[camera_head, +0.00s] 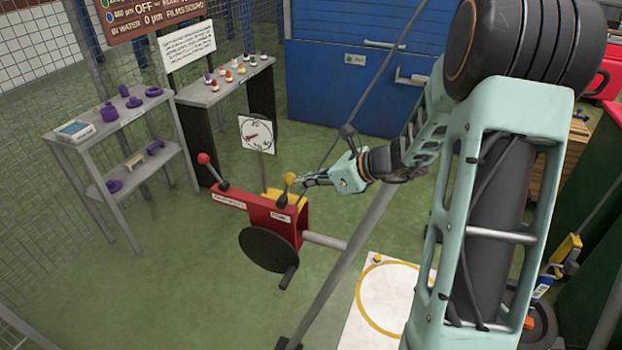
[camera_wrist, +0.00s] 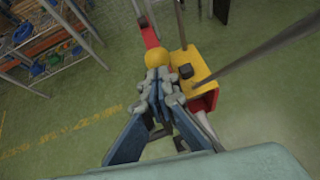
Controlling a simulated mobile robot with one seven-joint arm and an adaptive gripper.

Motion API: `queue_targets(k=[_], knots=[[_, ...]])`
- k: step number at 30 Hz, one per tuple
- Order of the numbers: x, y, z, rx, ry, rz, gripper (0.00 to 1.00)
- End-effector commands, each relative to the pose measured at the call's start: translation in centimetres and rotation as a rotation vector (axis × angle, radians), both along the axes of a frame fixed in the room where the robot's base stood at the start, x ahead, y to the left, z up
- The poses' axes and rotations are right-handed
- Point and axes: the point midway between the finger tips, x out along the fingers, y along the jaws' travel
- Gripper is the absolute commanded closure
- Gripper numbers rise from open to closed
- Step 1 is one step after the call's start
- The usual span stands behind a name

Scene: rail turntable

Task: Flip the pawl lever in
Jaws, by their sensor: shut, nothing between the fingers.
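A red machine box (camera_head: 263,208) stands over the green floor with two levers on top. The right lever has a yellow knob (camera_head: 290,178) and stands over a label too small to read surely. It is likely the pawl lever. The left lever has a red knob (camera_head: 203,158). My gripper (camera_head: 309,180) is shut and empty, just right of the yellow knob. In the wrist view the yellow knob (camera_wrist: 157,57) lies right ahead of my closed fingertips (camera_wrist: 159,82). I cannot tell whether they touch. The lever's stem is mostly hidden there.
A yellow housing (camera_wrist: 199,72) sits beside the lever. A black crank wheel (camera_head: 268,249) is on the box's front. A slanting grey pole (camera_head: 345,258) passes close right of the box. Shelves (camera_head: 95,140) stand left; floor between is open.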

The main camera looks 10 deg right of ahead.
Motion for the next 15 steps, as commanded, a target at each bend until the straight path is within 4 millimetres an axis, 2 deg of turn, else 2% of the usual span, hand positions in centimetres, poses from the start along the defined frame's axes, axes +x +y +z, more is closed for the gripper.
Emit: queue_targets(k=[1, 3, 15], knots=[[0.3, 0.5, 0.9, -0.012, 0.007, 0.004, 1.00], [0.7, 1.2, 1.2, -0.007, 0.005, 0.004, 1.00], [3.2, 5.0, 2.2, -0.006, 0.003, 0.003, 1.00]])
